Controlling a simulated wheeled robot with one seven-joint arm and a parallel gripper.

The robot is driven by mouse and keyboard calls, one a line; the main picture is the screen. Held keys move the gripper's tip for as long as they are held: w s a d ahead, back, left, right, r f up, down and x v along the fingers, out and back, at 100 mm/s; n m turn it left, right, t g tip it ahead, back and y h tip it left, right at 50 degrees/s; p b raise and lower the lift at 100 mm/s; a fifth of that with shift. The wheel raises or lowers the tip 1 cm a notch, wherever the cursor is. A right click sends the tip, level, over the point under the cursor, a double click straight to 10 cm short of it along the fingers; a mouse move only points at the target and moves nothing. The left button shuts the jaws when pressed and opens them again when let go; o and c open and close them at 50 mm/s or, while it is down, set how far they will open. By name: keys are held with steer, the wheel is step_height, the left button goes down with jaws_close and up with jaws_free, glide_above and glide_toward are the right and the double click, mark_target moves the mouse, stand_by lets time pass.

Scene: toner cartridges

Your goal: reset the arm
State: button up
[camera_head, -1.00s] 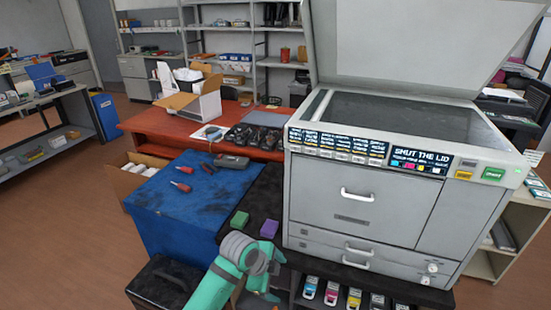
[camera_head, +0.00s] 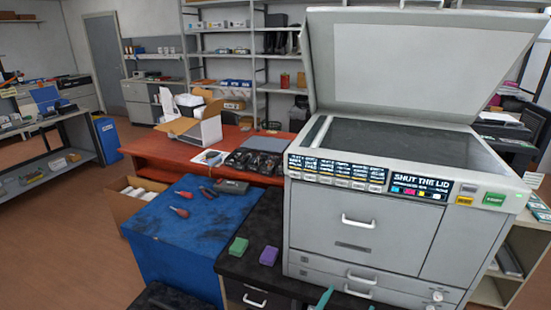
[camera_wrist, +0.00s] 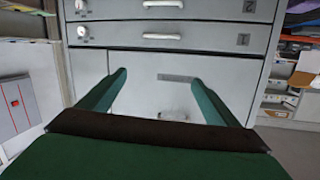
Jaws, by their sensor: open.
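My gripper (camera_wrist: 159,85) shows in the wrist view with its two green fingers spread apart and nothing between them. The fingers point toward the pale front of the large grey printer, whose drawers show upside down along the top of that view. In the head view only a small teal piece of my arm or gripper shows at the bottom edge, in front of the printer (camera_head: 345,205); the rest is out of frame. The printer's lid (camera_head: 415,65) stands raised.
An orange table (camera_head: 150,149) stands behind. Open floor lies at the left.

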steer(key=s+a+f+n+t+y, duration=0.1)
steer(key=s+a+f+n+y, duration=0.35)
steer(key=s, duration=0.65)
steer(key=s+a+f+n+t+y, duration=0.1)
steer(key=s+a+f+n+y, duration=0.35)
steer(key=s, duration=0.65)
steer(key=s+a+r, duration=0.2)
steer(key=s+a, duration=0.3)
steer(key=s, duration=0.3)
steer(key=s+a+r+m, duration=0.1)
steer(key=s+a, duration=0.5)
steer(key=s, duration=0.2)
steer(key=shift+s+a+r, duration=0.15)
steer(key=shift+s+r, duration=0.1)
steer(key=shift+r, duration=0.1)
